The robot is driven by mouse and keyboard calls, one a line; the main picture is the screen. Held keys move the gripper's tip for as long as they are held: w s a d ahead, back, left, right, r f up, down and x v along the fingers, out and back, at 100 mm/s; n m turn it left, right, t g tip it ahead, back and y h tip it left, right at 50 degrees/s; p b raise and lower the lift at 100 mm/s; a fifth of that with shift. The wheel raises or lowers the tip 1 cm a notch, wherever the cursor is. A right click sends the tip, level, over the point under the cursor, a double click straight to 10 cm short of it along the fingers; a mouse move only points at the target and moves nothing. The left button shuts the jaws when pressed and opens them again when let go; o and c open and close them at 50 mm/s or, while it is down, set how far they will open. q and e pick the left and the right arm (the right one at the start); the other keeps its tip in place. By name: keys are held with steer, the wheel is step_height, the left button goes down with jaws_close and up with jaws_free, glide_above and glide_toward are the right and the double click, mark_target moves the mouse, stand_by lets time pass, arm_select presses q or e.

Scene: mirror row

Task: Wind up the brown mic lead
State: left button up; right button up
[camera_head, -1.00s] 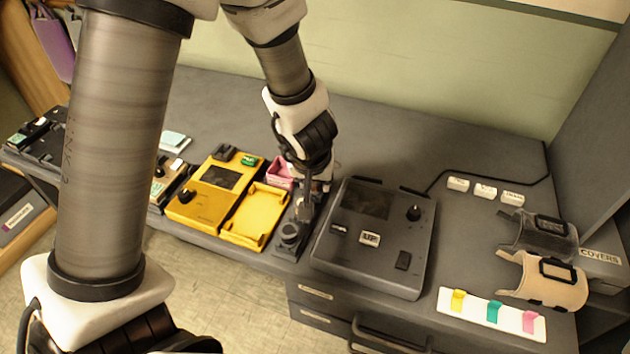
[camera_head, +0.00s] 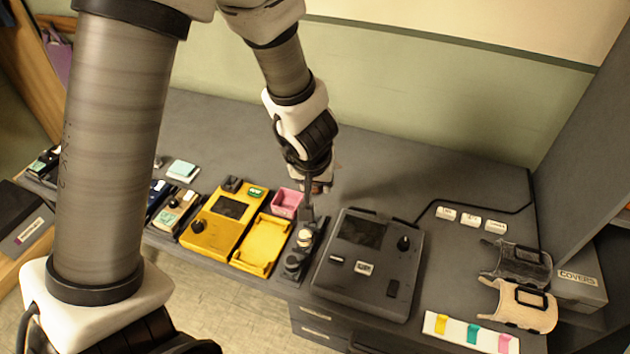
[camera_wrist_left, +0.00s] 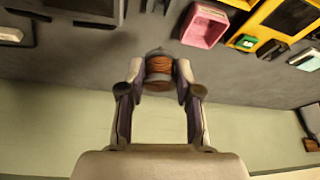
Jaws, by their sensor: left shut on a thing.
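The spool sits between the fingertips. My right gripper is not in view.
A pink box (camera_head: 287,202) and yellow units (camera_head: 262,242) stand left of the gripper. A large dark console (camera_head: 368,265) stands close on its right. White labels, two cuffs and a strip of coloured tabs (camera_head: 470,334) lie farther right. The bench behind is clear.

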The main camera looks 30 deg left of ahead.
arm_select(q)
steer(key=b, duration=0.7)
glide_above(316, 218)
steer(key=s, duration=0.1)
steer(key=f, duration=0.7)
steer(key=shift+s+d+f, duration=0.1)
steer(key=shift+s+d, duration=0.05)
steer(key=shift+d, duration=0.15)
steer(key=shift+f, duration=0.15)
steer(key=shift+p, duration=0.4)
steer(key=shift+f+b, duration=1.05)
steer(key=shift+f, duration=0.1)
steer(key=shift+r, duration=0.1)
